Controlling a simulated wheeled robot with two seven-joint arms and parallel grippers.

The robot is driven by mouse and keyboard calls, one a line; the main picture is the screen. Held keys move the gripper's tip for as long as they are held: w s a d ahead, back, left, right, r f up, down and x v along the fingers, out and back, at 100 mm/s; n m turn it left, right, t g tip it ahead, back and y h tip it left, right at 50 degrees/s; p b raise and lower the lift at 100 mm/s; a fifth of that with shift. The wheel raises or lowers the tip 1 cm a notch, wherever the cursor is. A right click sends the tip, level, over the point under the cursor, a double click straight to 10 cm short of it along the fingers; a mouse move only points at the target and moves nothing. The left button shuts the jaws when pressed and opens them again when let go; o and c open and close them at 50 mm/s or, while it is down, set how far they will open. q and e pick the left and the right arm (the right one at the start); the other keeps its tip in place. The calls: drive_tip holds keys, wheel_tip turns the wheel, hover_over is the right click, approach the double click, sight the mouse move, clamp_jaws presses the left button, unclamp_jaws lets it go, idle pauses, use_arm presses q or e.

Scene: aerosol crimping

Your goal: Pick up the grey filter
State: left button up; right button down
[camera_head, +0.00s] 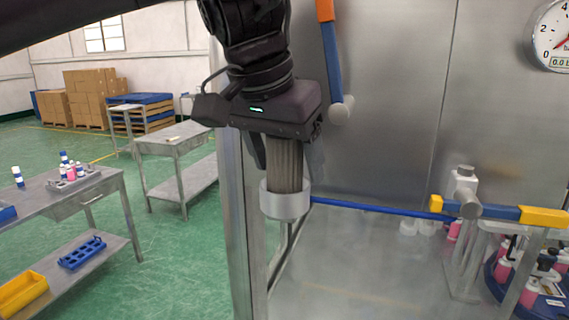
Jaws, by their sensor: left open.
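The grey filter (285,172) is a ribbed upright cylinder. Its lower end sits in a pale grey ring-shaped cup (285,204) on the end of a blue pipe (375,207). My left gripper (287,158) comes down from above, open, with its fingers on either side of the filter's upper part. The filter's top is hidden under the gripper body. I cannot tell whether the fingers touch it. My right gripper is not in view.
A steel cabinet wall stands behind, with a post (236,215) just left of the cup. A pressure gauge (554,38) is at the upper right. Bottles and a blue round carrier (496,292) are at the lower right. Steel tables (105,190) stand at the left.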

use_arm(q)
drive_tip(key=shift+s+r, duration=0.1)
drive_tip(key=shift+s, duration=0.1)
drive_tip(key=shift+c, duration=0.6)
drive_tip(key=shift+s, duration=0.1)
drive_tip(key=shift+c, duration=1.3)
drive_tip(key=c, duration=0.7)
drive_tip(key=shift+r, duration=0.1)
